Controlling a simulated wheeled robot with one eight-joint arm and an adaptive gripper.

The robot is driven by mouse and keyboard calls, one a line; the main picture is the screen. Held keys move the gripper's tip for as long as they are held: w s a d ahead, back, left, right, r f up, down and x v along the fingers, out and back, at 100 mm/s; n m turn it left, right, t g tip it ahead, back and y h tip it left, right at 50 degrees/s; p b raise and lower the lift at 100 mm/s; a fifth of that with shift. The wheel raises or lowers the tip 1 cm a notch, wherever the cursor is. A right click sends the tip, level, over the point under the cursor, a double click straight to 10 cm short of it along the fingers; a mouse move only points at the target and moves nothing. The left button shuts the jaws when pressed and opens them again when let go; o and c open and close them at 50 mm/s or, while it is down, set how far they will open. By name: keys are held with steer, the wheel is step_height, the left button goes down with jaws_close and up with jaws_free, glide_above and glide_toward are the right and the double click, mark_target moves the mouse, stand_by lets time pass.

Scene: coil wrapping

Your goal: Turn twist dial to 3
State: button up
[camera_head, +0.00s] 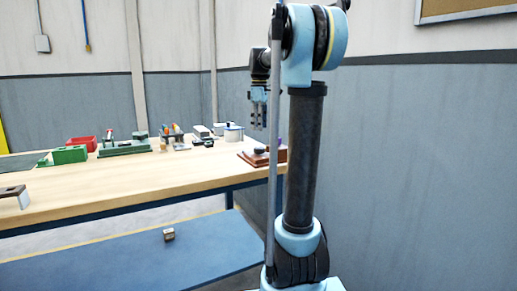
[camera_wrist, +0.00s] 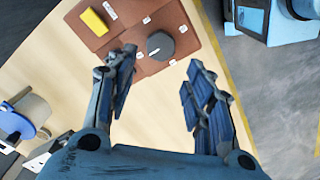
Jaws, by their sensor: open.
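The twist dial (camera_wrist: 163,43) is a dark grey round knob on a reddish-brown board (camera_wrist: 192,57), with a light pointer mark toward its lower left. Small white labels stand around it, with digits too small to read. In the head view the board (camera_head: 247,157) lies at the table's right end, partly behind my arm. My gripper (camera_wrist: 161,58) is open and empty, pointing down above the board. Its fingers are on either side of the dial in the wrist view, apart from it. The gripper (camera_head: 258,127) also shows above the board in the head view.
A yellow block (camera_wrist: 95,22) is on the board near the dial. A pot-like round thing (camera_head: 233,133), a green fixture (camera_head: 125,147) and a red bin (camera_head: 82,143) stand along the back of the wooden table (camera_head: 150,178). The table's front middle is clear.

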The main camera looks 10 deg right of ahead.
mark_target(259, 151)
step_height(259, 151, down, 10)
steer(key=shift+f, duration=0.15)
stand_by(0.3)
steer(key=c, duration=0.8)
